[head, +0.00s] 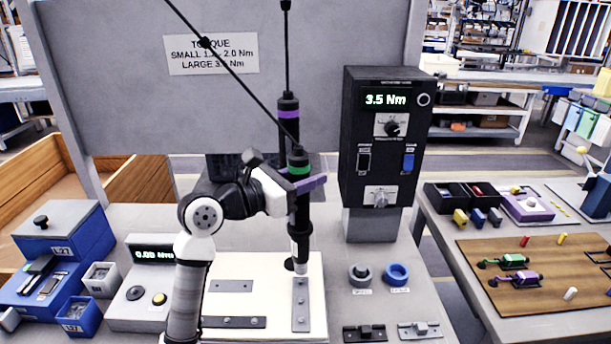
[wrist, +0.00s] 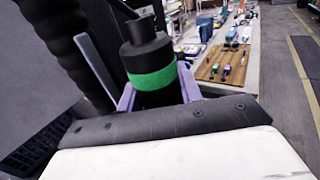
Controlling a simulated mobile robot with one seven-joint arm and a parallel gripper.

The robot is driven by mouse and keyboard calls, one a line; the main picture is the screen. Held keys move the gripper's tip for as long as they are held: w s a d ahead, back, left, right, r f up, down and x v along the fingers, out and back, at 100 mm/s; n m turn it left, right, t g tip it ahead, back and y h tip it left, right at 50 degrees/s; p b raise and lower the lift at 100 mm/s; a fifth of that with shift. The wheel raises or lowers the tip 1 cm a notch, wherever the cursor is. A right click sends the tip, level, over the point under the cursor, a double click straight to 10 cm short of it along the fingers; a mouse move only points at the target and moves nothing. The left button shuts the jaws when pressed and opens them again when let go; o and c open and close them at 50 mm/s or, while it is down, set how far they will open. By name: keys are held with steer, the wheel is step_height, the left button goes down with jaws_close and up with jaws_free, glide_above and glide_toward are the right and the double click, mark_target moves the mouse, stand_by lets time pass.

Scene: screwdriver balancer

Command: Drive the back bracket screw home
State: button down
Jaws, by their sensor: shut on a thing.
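My gripper (head: 308,184), with purple fingers, is shut around the black screwdriver with a green band (head: 298,160). The screwdriver hangs upright from a cable, and its green band (wrist: 152,78) also shows between the fingers in the wrist view. Its pale lower end (head: 300,268) is over the rear end of the right-hand grey bracket (head: 301,312) on the white plate (head: 262,296); I cannot tell whether it touches a screw. Another grey bracket (head: 231,286) lies at the back left of the plate, and a longer one (head: 233,322) lies in front of it.
A purple-banded screwdriver (head: 288,112) hangs close behind the held one. A black controller (head: 385,135) reading 3.5 Nm stands to the right. A readout box (head: 150,255) shows 0.00.

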mark_target(307, 199)
steer(key=shift+d+f, duration=0.1)
steer(key=shift+f, duration=0.05)
steer(key=shift+f+b, duration=0.7)
steer(key=shift+b, duration=0.3)
steer(key=shift+s+f+b, duration=0.1)
steer(key=shift+f+b, duration=1.75)
steer(key=shift+b, duration=0.15)
stand_by(1.5)
steer(key=shift+r, duration=0.1)
steer(key=shift+r+p, duration=0.45)
steer(key=shift+r, duration=0.35)
steer(key=shift+r+p, duration=0.85)
steer(key=shift+r, duration=1.4)
